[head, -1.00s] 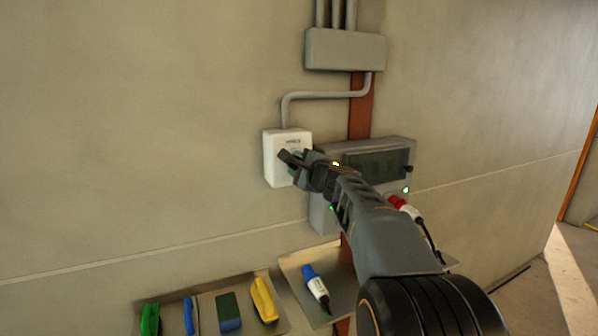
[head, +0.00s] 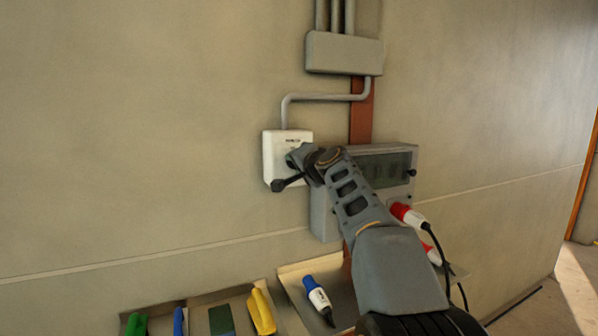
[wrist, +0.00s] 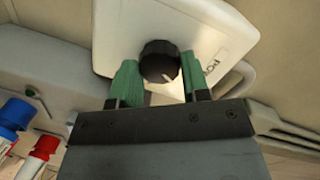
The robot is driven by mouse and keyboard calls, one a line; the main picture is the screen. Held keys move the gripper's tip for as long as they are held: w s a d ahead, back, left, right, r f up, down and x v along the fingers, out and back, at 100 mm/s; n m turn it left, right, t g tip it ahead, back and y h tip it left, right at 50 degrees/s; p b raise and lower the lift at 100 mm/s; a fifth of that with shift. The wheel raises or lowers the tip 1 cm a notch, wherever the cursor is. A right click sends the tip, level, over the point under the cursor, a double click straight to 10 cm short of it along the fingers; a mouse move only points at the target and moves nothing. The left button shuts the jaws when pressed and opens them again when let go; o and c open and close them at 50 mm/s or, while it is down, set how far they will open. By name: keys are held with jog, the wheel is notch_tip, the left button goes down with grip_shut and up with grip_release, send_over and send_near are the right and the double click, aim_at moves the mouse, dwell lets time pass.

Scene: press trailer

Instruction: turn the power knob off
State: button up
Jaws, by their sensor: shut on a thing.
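The power knob (wrist: 160,60) is black and round, with a pale mark near its lower right edge in the wrist view. It sits on a white switch box (wrist: 105,40) with partly visible lettering. The box is on the wall in the head view (head: 272,160), where my gripper hides the knob. My gripper (wrist: 161,68) has green fingers on either side of the knob and is shut on it. In the head view my gripper (head: 292,160) reaches the front of the box.
A grey cabinet (head: 400,160) with a dark window is right of the switch box. Red plugs (head: 408,215) with black cables are below it. A blue-and-white plug (head: 317,293) lies on a tray. Another tray holds a yellow item (head: 262,311) and others.

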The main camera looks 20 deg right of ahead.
jog(key=n+b, duration=0.2)
jog(key=n, duration=0.2)
jog(key=shift+h, duration=0.4)
jog(key=shift+n, duration=0.3)
jog(key=o, duration=0.9)
jog(key=shift+b, duration=0.3)
jog(key=s+b, duration=0.1)
jog(key=s, duration=0.3)
jog(key=s+r+b, duration=0.1)
jog(key=s, duration=0.4)
jog(key=s+b, duration=0.1)
jog(key=s, duration=0.3)
jog(key=shift+s+a+r, duration=0.1)
jog(key=shift+s+r, duration=0.25)
